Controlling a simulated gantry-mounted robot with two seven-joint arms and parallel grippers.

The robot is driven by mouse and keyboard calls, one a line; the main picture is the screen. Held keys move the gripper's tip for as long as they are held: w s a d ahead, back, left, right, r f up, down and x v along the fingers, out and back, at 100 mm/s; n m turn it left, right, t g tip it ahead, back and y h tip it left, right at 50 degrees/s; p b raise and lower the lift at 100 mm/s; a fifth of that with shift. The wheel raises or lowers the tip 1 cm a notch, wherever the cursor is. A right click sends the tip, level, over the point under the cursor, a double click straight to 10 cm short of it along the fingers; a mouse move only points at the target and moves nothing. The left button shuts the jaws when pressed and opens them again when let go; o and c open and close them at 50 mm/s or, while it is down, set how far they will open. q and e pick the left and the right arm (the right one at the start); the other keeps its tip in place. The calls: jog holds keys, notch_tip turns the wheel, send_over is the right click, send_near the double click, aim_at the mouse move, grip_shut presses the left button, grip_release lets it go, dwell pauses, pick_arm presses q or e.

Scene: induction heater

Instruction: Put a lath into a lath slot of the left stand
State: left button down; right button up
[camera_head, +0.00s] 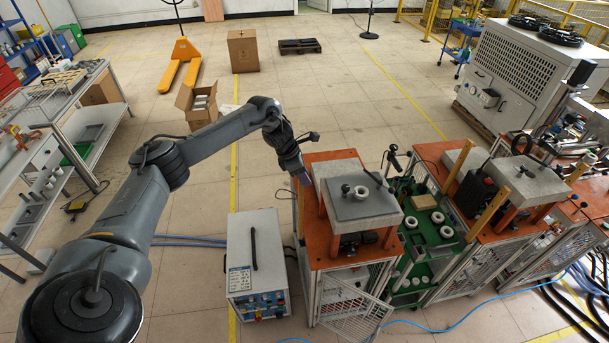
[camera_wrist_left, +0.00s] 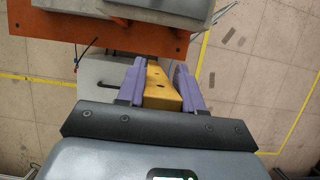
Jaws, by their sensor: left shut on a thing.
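My left gripper (camera_head: 304,179) is at the left edge of the left stand, which has an orange top (camera_head: 314,243) and a grey block on orange legs. In the left wrist view, the purple fingers of the gripper (camera_wrist_left: 160,84) are shut on a yellow wooden lath (camera_wrist_left: 161,91). The lath is beside the orange plate (camera_wrist_left: 95,38) of the stand; whether it touches it or sits in a slot I cannot tell. In the head view the held lath is mostly hidden. On the right stand, yellow laths (camera_head: 487,211) stand upright. My right gripper is out of view.
A grey-white box unit (camera_head: 256,262) with a black handle stands on the floor left of the stand. A green tray table (camera_head: 433,257) with white rings fills the gap between the stands. A blue hose (camera_head: 455,326) lies in front. Floor behind the stand is open.

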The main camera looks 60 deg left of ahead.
pick_arm(q)
jog(key=shift+f+b, duration=1.65)
jog(key=shift+f, duration=0.95)
jog(key=shift+w+d, duration=0.2)
jog(key=shift+w, duration=0.25)
jog(key=shift+f, duration=0.35)
jog(key=shift+f+b, duration=2.15)
jog(key=shift+f, duration=0.45)
jog(key=c, duration=0.6)
grip_release()
jog(key=shift+c, duration=0.2)
